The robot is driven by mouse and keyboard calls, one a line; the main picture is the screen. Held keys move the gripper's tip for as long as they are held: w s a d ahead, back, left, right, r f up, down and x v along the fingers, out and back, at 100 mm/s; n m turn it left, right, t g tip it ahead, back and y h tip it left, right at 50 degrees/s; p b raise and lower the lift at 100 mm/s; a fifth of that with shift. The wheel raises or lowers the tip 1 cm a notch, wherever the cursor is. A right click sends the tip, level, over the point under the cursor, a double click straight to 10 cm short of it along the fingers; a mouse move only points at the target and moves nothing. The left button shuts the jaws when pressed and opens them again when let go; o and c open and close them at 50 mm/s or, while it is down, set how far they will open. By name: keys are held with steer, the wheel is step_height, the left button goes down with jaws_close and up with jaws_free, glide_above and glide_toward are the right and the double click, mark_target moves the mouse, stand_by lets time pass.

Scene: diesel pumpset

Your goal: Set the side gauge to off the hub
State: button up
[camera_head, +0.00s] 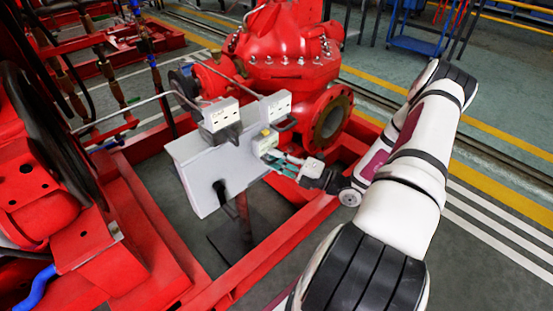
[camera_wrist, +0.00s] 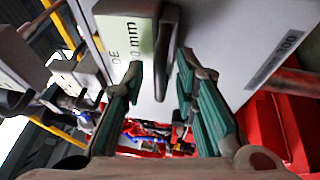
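The side gauge (camera_head: 265,141) is a small pale block with a yellowish top, mounted at the right end of a light grey panel (camera_head: 190,165). In the wrist view the gauge (camera_wrist: 124,32) shows a label with part of a word and "mm", and a dark grey bar or handle (camera_wrist: 168,35) beside it. My gripper (camera_head: 278,162) is at the gauge's right side in the head view. In the wrist view its teal-padded fingers (camera_wrist: 160,68) are apart, with the bar's end between or just beyond the tips. I cannot tell whether they touch it. The hub is not clearly identifiable.
Two white labelled blocks (camera_head: 221,115) and (camera_head: 275,107) with dark handles stand along the panel's top. The red pump (camera_head: 290,45) with an open flange (camera_head: 331,118) stands behind. Red frame rails (camera_head: 260,255) surround the panel's stand.

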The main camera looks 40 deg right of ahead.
jaws_close()
steer(key=s+p, duration=0.1)
steer(key=s, duration=0.4)
steer(key=shift+r+p, duration=0.15)
steer(key=shift+p, duration=0.2)
steer(key=shift+o, duration=1.1)
jaws_free()
steer(key=shift+d, duration=0.1)
steer(key=v, duration=1.2)
